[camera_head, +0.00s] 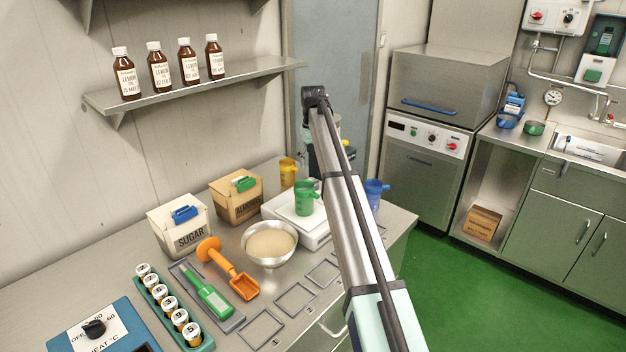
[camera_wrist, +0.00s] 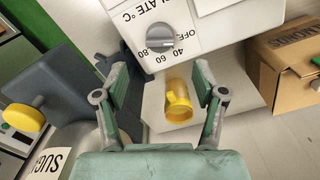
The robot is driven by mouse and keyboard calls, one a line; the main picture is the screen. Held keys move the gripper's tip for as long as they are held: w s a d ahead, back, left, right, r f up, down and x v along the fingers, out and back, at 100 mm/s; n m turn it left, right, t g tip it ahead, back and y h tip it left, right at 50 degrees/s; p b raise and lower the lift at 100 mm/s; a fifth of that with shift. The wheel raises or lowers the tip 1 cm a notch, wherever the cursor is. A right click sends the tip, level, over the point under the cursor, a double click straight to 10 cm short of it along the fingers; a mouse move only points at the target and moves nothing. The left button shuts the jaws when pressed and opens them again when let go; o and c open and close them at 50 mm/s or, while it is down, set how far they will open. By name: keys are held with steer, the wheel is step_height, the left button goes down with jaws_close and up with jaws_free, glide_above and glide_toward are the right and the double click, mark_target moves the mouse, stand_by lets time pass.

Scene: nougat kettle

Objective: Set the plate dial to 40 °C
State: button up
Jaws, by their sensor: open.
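The plate dial (camera_wrist: 160,38) is a round grey knob on a white panel (camera_wrist: 208,25) lettered "PLATE °C" in the wrist view. The panel appears tilted, with OFF to the right of the knob and numbers below it. The knob's pointer is too small to read. My gripper (camera_wrist: 160,84) is open and empty, its two green-padded fingers spread apart below the knob in the picture. It does not touch the knob. In the head view my arm hides most of my gripper, and I cannot make out the plate dial there.
A yellow jug (camera_wrist: 178,101) shows between the fingers. A cardboard box (camera_wrist: 285,62) is at the right. The head view shows a separate blue heat-control box (camera_head: 93,330), a steel bowl (camera_head: 270,258) and a green jug (camera_head: 305,198) on the crowded bench.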

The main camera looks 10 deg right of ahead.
mark_target(313, 181)
step_height(313, 181, down, 9)
steer(key=shift+r+p, duration=0.1)
steer(key=shift+p, duration=0.7)
steer(key=c, duration=1.1)
